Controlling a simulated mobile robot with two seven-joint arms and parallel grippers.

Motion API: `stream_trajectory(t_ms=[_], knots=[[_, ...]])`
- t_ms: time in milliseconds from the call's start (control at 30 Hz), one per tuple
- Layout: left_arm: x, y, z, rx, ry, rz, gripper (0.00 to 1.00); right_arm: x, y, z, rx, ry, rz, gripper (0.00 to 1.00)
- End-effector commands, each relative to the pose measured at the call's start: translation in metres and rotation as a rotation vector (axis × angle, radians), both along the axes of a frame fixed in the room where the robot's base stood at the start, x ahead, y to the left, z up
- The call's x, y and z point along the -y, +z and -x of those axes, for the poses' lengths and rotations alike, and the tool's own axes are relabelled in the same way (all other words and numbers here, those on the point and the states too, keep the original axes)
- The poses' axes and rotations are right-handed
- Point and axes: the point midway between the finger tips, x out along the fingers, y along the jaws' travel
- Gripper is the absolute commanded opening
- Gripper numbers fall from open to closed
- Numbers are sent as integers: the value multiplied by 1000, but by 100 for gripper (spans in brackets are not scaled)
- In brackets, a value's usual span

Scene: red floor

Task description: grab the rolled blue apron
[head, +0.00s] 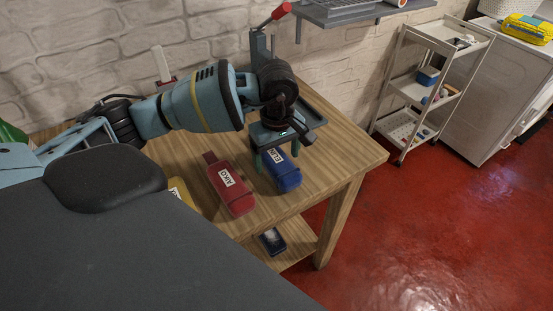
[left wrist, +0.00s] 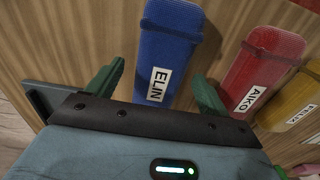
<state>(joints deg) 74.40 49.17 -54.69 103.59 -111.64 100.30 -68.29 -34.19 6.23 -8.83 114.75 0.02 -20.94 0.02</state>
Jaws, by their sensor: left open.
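The rolled blue apron (head: 284,172) lies on the wooden table near its right end, with a white label reading ELIN. It also shows in the left wrist view (left wrist: 170,45), upper middle. My left gripper (head: 277,157) is above the near-wall end of the blue roll, pointing down. In the left wrist view its green fingers (left wrist: 155,85) are apart, one to each side of the roll's labelled end. Nothing is held between them. Whether the fingers are down at the roll's height I cannot tell. My right gripper is not in view.
A red roll labelled AIKO (head: 231,188) lies close left of the blue one, and a yellow roll (head: 183,193) lies beyond it. A grey tray (head: 308,112) is behind the gripper. A white trolley (head: 427,85) stands apart at right.

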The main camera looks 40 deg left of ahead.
Motion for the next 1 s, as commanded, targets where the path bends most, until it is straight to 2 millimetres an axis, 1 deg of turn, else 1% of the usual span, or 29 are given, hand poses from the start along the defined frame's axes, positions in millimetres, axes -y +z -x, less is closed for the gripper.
stream_trajectory(t_ms=[100,267,367,600,667,700,900,1000], knots=[[0,-4,0,0,0,0,80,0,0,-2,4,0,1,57],[0,-4,0,0,-1,0,80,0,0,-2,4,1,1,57],[0,-4,0,0,-1,0,70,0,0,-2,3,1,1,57],[0,-4,0,0,-1,0,38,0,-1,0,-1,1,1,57],[0,-4,0,0,0,0,30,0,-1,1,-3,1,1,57],[0,-4,0,1,0,0,28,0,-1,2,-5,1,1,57],[0,-3,0,2,0,1,28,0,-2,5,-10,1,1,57],[0,3,-1,4,0,2,28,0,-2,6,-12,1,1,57]])
